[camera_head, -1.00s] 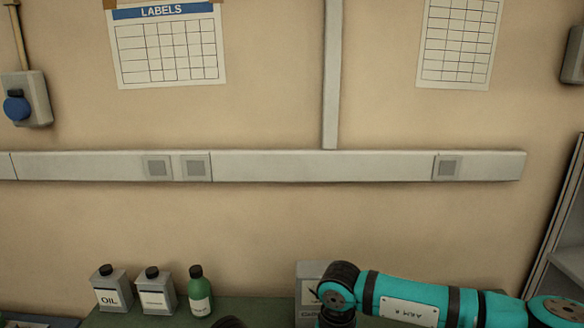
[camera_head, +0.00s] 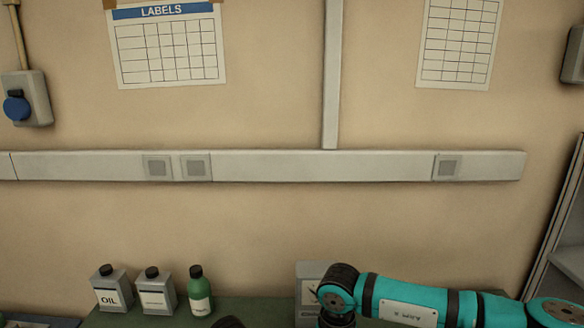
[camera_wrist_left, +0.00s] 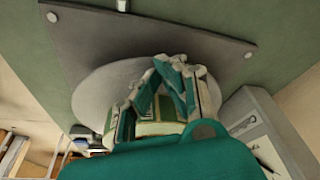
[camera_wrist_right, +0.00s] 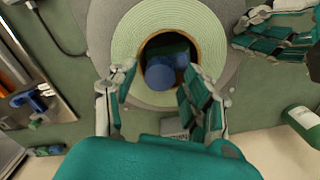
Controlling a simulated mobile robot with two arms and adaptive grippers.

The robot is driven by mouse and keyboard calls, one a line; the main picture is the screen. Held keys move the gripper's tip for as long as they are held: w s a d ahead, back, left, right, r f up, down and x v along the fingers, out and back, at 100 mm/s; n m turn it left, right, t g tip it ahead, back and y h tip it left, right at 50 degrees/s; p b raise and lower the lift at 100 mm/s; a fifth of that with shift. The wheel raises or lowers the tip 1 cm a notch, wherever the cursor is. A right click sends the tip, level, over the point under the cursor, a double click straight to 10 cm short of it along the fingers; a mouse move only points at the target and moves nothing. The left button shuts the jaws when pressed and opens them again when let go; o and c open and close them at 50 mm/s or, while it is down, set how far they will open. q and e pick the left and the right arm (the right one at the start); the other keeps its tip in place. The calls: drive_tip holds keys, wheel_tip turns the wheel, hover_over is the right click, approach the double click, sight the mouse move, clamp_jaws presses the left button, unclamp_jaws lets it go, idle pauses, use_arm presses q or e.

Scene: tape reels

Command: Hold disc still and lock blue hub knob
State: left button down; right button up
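The grey disc (camera_wrist_right: 100,35) carries a pale green wound ring (camera_wrist_right: 128,50) in the right wrist view. The blue hub knob (camera_wrist_right: 160,77) sits inside the dark round opening at its middle. My right gripper (camera_wrist_right: 155,74) is open, its fingers apart on either side of the knob's line of sight; contact is not visible. My left gripper (camera_wrist_right: 247,30) is at the disc's upper right edge there. In the left wrist view its fingers (camera_wrist_left: 152,75) lean close together before the disc (camera_wrist_left: 95,98); whether they grip the rim is unclear. The head view shows neither gripper.
A dark plate (camera_wrist_left: 190,35) with bolts lies behind the disc. A green bottle (camera_wrist_right: 301,122) stands right of the right gripper. A tray with tools (camera_wrist_right: 42,100) is at left. In the head view, grey cans (camera_head: 155,292) and the bottle stand along the wall.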

use_arm(q)
drive_tip(key=shift+f, duration=0.15)
use_arm(e)
drive_tip(key=c, duration=0.9)
drive_tip(key=shift+o, duration=0.2)
drive_tip(key=m, duration=0.7)
drive_tip(key=shift+m, duration=0.4)
drive_tip(key=m, duration=0.4)
drive_tip(key=shift+m, duration=0.3)
drive_tip(key=m, duration=0.4)
drive_tip(key=shift+m, duration=0.4)
